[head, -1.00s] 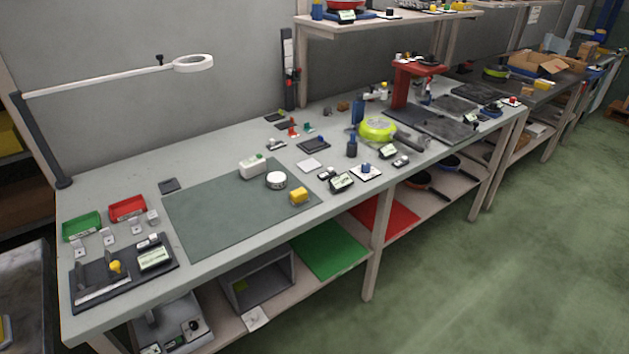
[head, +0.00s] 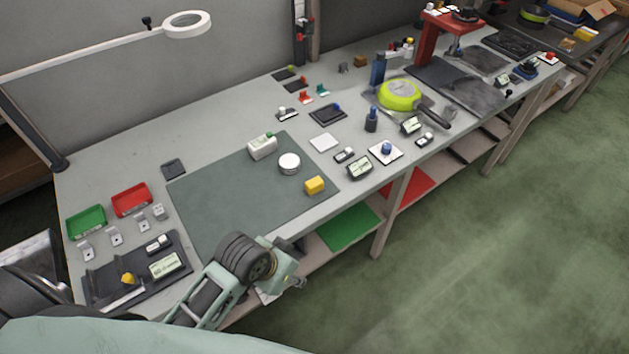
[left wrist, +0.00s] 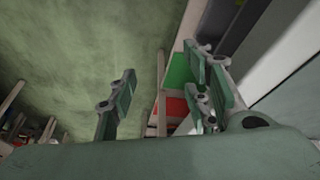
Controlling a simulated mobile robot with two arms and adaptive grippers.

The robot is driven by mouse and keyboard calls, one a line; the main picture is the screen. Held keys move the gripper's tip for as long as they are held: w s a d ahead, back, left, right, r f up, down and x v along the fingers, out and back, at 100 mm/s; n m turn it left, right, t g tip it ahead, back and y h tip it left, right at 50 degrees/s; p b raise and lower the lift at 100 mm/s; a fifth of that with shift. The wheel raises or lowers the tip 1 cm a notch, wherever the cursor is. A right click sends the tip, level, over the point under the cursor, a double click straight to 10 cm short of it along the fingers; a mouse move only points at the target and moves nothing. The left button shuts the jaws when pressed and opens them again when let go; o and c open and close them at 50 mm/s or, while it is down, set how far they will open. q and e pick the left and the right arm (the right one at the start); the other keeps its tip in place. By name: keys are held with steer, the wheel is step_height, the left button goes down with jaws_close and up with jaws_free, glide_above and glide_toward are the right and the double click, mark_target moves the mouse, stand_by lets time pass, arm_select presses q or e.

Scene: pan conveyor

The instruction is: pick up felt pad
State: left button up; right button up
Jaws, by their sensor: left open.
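A flat dark square (head: 173,168) lies beyond the mat's left end. I cannot tell for sure which of the two is the felt pad. My left gripper (head: 290,276) is low at the bench's front edge, in front of the mat and well away from both squares. In the left wrist view its fingers (left wrist: 163,92) are spread and empty, with the floor and lower shelf beyond. My right gripper is not in view.
Red (head: 131,200) and green (head: 86,221) trays stand at left. A lamp arm crosses the back left.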

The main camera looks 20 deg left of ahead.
arm_select(q)
steer(key=w+r+m, duration=0.1)
steer(key=w+r, duration=0.2)
steer(key=w, duration=0.1)
steer(key=w+d+r+m, duration=0.1)
steer(key=w+r, duration=0.1)
steer(key=w, duration=0.2)
steer(key=w+r+m+h, duration=0.1)
steer(key=w+r, duration=0.2)
steer(key=w, duration=0.2)
steer(key=shift+d+r+m+p, duration=0.2)
steer(key=shift+r+m+p, duration=0.1)
steer(key=shift+p, duration=0.05)
glide_toward(314, 182)
steer(key=f, duration=0.2)
steer(key=x, duration=0.2)
steer(key=p+x, duration=0.1)
steer(key=x, duration=0.1)
steer(key=p+x, duration=0.1)
steer(key=shift+w+d+f, duration=0.25)
steer(key=shift+w+d, duration=0.05)
steer(key=shift+w, duration=0.1)
steer(key=shift+w+d+f, duration=0.15)
steer(key=shift+f, duration=0.4)
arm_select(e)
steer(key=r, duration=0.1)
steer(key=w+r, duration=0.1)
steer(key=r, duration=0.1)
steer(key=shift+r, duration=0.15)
